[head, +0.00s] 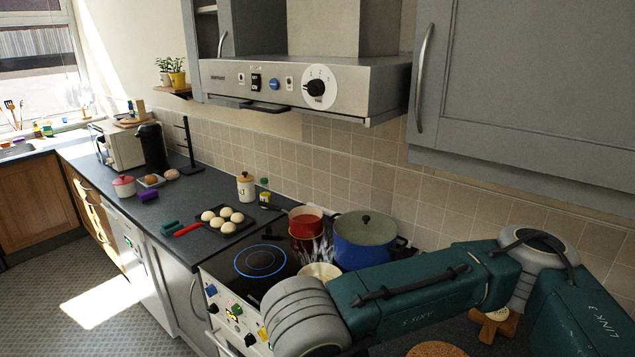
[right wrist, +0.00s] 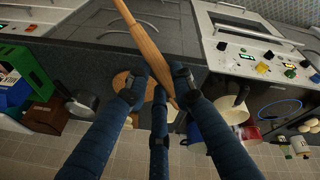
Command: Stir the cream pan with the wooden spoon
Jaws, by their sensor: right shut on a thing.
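The cream pan (head: 319,271) sits on the hob in the head view, partly hidden behind my right arm, with pale steam above it. It also shows in the right wrist view (right wrist: 234,112), right of my fingers. The spoon is apart from the cream pan in that view. In the head view my right arm crosses the lower right, and its gripper and the spoon are not visible. My left gripper is in neither view.
A large blue pot (head: 366,238) and a red pot (head: 306,219) stand close beside the cream pan. The front left burner ring (head: 260,260) is bare. A dark tray (head: 240,224) holds several pale buns. The extractor hood (head: 305,85) hangs above.

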